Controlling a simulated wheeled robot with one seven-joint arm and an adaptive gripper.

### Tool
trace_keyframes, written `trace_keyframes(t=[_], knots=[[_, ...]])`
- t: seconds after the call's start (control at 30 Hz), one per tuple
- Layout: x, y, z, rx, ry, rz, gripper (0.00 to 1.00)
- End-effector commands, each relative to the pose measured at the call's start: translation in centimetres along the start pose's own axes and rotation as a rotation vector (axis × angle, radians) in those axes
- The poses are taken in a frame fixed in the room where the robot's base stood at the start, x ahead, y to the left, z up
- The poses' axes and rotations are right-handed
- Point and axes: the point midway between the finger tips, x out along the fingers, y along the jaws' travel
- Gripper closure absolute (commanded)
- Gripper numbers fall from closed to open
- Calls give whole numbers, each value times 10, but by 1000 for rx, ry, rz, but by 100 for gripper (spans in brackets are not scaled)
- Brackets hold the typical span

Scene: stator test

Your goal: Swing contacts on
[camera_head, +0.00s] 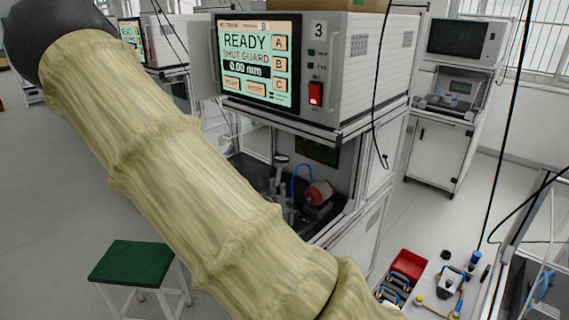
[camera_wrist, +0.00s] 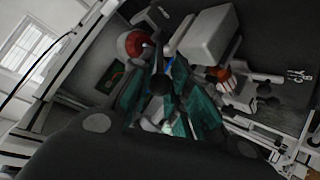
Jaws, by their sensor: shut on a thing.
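My gripper (camera_wrist: 160,78) shows in the wrist view with teal fingers inside the test bay. It is shut on a dark round knob (camera_wrist: 158,84), seemingly the handle of the contact arm; the fingers hide much of it. A red, ring-ended stator (camera_wrist: 131,44) lies just left of the fingertips. It also shows in the head view (camera_head: 319,193), in the bay under the tester. Whether the contacts touch the stator I cannot tell. In the head view my sleeved arm hides the gripper.
The tester's screen (camera_head: 258,58) reads READY, SHUT GUARD, 0.00 mm. A lit red switch (camera_head: 316,93) is beside it. A pale grey block (camera_wrist: 208,36) stands right of the fingers. A green stool (camera_head: 130,262), a red bin (camera_head: 408,264) and a white side table (camera_head: 432,291) stand outside the bay.

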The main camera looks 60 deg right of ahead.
Motion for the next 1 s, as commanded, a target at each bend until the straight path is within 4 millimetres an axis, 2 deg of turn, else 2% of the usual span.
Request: trace_keyframes(t=[0.3,0.33,0.47,0.83,1.0], knots=[[1,0,1,0,-2,-1,100],[1,0,1,0,-2,-1,79],[1,1,1,1,-2,0,57],[-1,2,0,2,0,1,57],[-14,1,-1,2,2,0,57]])
